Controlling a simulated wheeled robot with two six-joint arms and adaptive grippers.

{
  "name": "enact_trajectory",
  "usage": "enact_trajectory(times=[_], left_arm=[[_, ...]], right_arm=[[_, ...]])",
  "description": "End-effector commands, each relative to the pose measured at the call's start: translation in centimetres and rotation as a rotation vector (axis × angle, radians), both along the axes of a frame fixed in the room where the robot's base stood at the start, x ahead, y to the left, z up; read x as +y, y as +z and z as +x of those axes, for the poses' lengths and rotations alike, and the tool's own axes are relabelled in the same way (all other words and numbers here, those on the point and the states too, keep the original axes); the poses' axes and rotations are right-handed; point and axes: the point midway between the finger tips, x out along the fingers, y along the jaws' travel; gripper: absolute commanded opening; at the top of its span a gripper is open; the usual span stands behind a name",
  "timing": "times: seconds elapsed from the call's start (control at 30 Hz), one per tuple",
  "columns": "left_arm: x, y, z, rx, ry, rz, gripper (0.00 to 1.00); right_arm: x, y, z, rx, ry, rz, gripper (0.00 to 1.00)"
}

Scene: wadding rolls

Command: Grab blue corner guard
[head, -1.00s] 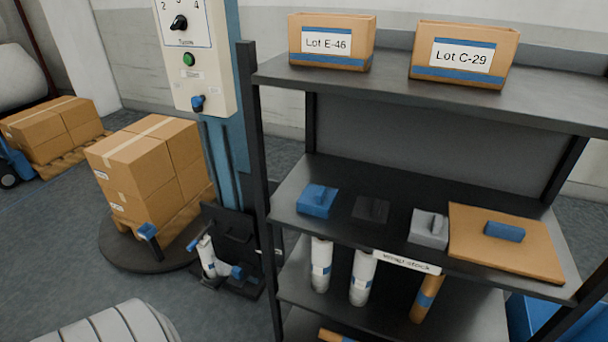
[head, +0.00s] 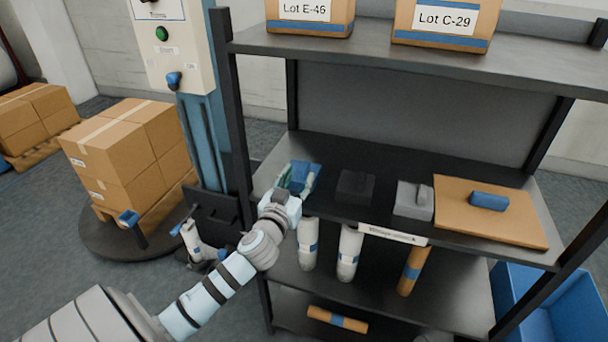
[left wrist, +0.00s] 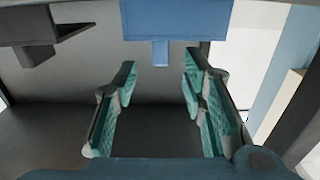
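The blue corner guard (head: 308,172) sits at the left end of the middle shelf (head: 330,212). My left gripper (head: 291,181) is at the shelf's left front, close to the guard and partly covering it. In the left wrist view the guard (left wrist: 176,18) is at the top, with its small tab (left wrist: 160,52) pointing down. The teal fingers of my left gripper (left wrist: 160,72) are spread apart there, with nothing between them. The guard lies just beyond the fingertips.
A black guard (head: 356,187), a grey guard (head: 414,200) and a cardboard sheet (head: 520,215) with a blue piece (head: 488,201) stand to the right. The upper shelf (head: 380,62) overhangs. A shelf post (head: 240,180) rises at the left.

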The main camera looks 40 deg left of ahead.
Motion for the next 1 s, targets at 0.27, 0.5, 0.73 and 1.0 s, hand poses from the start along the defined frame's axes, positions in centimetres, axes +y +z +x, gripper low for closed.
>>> enact_trajectory(times=[0.27,0.5,0.73,1.0], left_arm=[[1.5,0.1,3.8,-0.001,0.001,-0.002,0.38],[2.1,-0.1,5.8,0.001,-0.001,0.000,0.38],[2.1,-0.1,5.7,0.002,-0.001,-0.001,0.18],[2.1,-0.1,5.7,0.001,-0.001,0.000,0.00]], right_arm=[[0.0,0.4,0.0,0.001,0.000,0.000,0.40],[0.0,0.4,0.0,0.001,0.000,0.000,0.40],[0.0,0.3,0.0,0.002,0.000,0.000,0.40],[0.1,0.3,-0.1,0.002,-0.001,0.002,0.40]])
